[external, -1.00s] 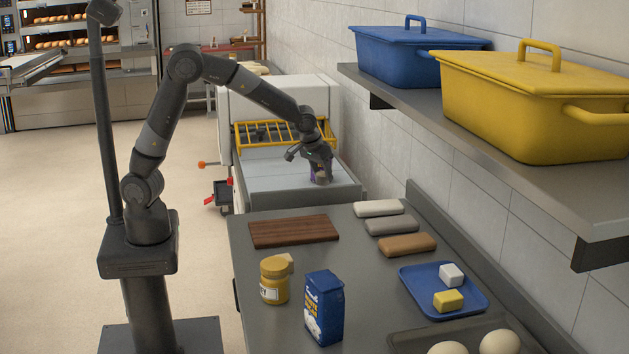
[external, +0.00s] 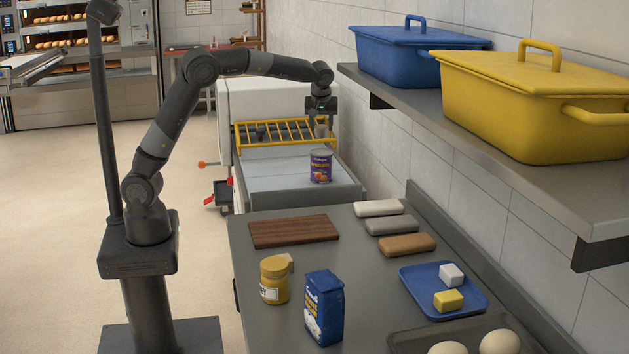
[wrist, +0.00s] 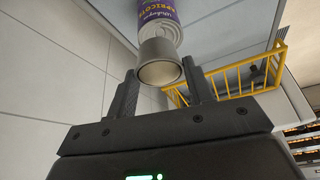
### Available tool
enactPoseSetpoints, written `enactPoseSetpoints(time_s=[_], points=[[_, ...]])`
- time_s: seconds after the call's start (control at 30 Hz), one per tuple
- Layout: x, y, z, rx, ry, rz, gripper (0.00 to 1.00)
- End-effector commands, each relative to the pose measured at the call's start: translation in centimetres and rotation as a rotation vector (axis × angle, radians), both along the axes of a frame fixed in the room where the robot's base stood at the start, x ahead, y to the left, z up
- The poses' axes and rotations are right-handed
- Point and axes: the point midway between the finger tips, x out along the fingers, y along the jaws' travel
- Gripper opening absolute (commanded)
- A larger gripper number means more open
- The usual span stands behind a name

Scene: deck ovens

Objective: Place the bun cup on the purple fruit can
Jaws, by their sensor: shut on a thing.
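The bun cup (wrist: 160,62) is a small grey cup between the fingertips of my gripper (wrist: 160,76). In the external view the cup (external: 321,131) hangs below my gripper (external: 321,119), which is shut on it. The purple fruit can (external: 320,167) stands upright on the pale flat surface of the machine, below the cup, with a visible gap between them in the external view. Part of the can (wrist: 158,12) with its label also shows at the top of the wrist view, beyond the cup.
A yellow rail guard (external: 285,132) stands across the machine, close to the can and cup. The wall and the shelf (external: 480,150) with blue and yellow bins are to the right. The nearer counter holds a wooden board (external: 294,231), jar, carton and blue tray (external: 420,290).

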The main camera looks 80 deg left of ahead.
Motion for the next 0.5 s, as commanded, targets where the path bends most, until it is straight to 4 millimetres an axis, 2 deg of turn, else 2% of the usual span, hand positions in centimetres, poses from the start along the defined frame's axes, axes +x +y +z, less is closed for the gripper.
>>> enactPoseSetpoints(time_s=[0.03,0.2,0.3,0.5], points=[[0.2,1.3,-0.8,0.001,0.002,0.004,0.25],[1.0,4.1,-2.6,0.000,0.001,0.000,0.25],[1.3,4.9,-3.1,0.000,0.000,-0.001,0.25],[1.3,5.1,-4.5,-0.002,0.002,-0.004,0.25]])
